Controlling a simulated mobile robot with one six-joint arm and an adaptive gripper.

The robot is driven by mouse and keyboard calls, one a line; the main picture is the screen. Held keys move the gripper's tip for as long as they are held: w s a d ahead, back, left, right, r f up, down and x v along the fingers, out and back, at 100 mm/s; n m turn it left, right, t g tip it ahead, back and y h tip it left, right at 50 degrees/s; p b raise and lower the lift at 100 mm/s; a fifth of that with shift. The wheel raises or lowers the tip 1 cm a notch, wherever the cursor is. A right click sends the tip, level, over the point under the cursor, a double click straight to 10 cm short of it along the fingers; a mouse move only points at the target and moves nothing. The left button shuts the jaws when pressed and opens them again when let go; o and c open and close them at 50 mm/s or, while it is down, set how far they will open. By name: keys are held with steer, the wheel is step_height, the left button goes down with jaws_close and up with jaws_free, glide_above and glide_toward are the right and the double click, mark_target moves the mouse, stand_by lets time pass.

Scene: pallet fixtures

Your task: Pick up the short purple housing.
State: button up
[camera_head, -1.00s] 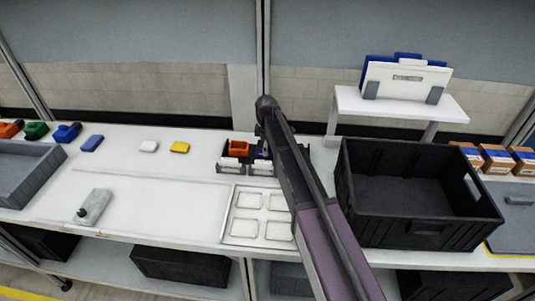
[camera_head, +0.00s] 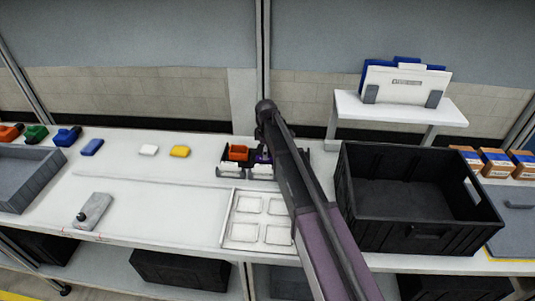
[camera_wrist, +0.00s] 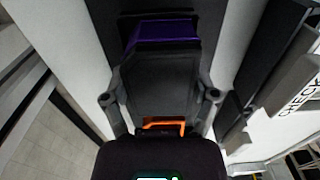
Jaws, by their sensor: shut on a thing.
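The purple housing (camera_head: 263,157) shows as a small patch beside my arm, at the black fixture on the bench. It also shows in the wrist view (camera_wrist: 163,32) as a purple edge at the top, most of it in shadow. My gripper (camera_wrist: 160,97) is shut on the purple housing, with one finger at each side. In the head view my arm hides the fingers. I cannot tell whether the housing is clear of the fixture.
An orange housing (camera_head: 238,153) sits just left of the purple one. A white tray (camera_head: 231,236) with square recesses lies in front. A large black crate (camera_head: 405,232) stands to the right.

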steer(key=shift+r, duration=0.1)
step_height(320, 180, up, 10)
steer(key=p, duration=1)
stand_by(0.4)
stand_by(0.4)
